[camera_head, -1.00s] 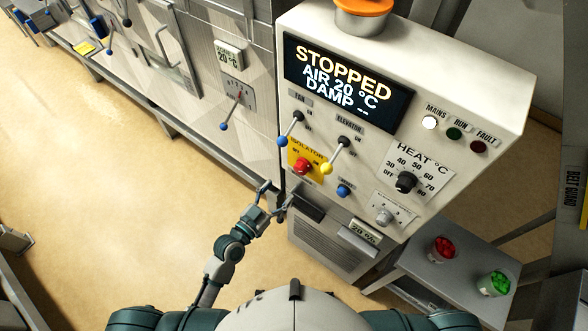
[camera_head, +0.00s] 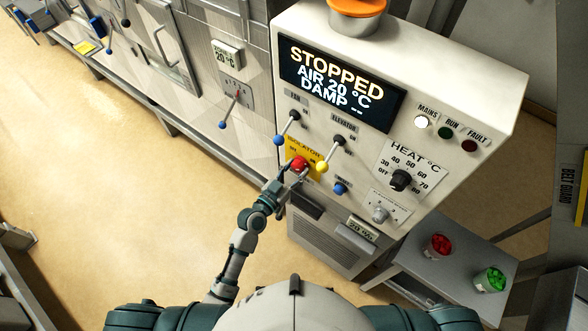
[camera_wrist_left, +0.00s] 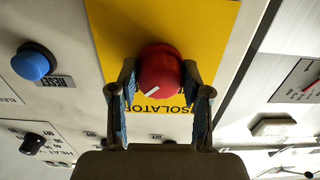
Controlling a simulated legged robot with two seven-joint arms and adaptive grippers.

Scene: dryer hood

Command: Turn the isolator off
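The isolator is a red round knob (camera_head: 299,164) on a yellow plate (camera_head: 315,173) on the front of the control cabinet. In the left wrist view the red knob (camera_wrist_left: 160,72) sits between the two fingers of my left gripper (camera_wrist_left: 160,100), with a white mark at its lower left. The fingers stand on either side of the knob, close to it; contact cannot be made out. In the head view my left gripper (camera_head: 291,178) is at the knob and partly covers the yellow plate. My right gripper is not in view.
The fan lever (camera_head: 288,128) and elevator lever (camera_head: 329,153) stick out just above the isolator. A blue reset button (camera_head: 340,188) is to its right. The display (camera_head: 338,82) reads STOPPED, and the white mains lamp (camera_head: 421,121) is lit. A side table (camera_head: 440,272) holds red and green tubs.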

